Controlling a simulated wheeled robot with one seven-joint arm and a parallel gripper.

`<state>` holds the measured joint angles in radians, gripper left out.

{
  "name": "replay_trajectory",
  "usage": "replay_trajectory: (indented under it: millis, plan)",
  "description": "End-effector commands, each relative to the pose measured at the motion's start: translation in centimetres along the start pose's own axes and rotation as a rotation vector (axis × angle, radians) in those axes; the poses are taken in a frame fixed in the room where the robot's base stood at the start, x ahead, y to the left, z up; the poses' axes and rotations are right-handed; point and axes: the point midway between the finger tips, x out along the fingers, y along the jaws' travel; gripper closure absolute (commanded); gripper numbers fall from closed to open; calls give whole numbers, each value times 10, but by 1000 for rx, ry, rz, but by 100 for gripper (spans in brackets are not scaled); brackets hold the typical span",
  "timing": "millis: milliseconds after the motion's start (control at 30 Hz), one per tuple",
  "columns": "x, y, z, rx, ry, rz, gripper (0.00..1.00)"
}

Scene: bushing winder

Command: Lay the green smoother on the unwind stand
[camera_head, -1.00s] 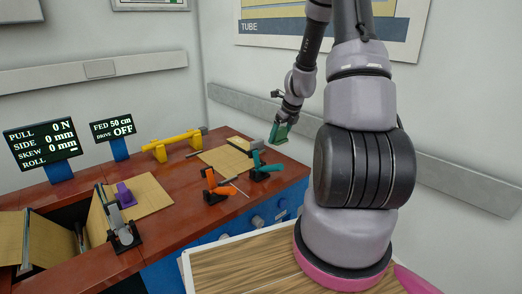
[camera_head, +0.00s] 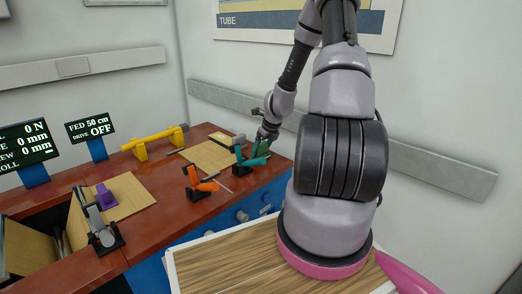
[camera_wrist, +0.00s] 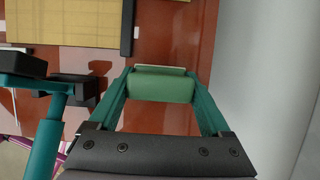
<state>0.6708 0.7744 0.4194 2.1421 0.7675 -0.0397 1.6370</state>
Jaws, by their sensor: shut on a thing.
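The green smoother (camera_wrist: 160,87) is a rounded green block with a pale strip along its far edge. My gripper (camera_wrist: 162,92) is shut on it, with one teal finger at each end. In the head view my gripper (camera_head: 264,141) is low over the far right end of the bench, close to the teal clamp (camera_head: 252,158). The smoother is too small there to tell apart from the teal parts. A yellow bar on two yellow supports (camera_head: 155,139) stands at the bench's back. I cannot tell for sure which fixture is the unwind stand.
The teal clamp's arm (camera_wrist: 42,140) is left of my gripper in the wrist view. An orange-handled clamp (camera_head: 203,186) and a tan sheet (camera_head: 207,155) are nearby. A grey clamp (camera_head: 101,228) and a purple block (camera_head: 105,196) are further left. Bare red bench (camera_wrist: 155,119) shows under the smoother.

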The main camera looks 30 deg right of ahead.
Motion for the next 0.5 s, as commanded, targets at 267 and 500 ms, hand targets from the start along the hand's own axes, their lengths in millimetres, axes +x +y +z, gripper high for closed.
replay_trajectory:
  millis: [267, 500]
  plan:
    - [1, 0, 0, 0, 0, 1, 0]
    - [-12, 0, 1, -1, 0, -1, 0]
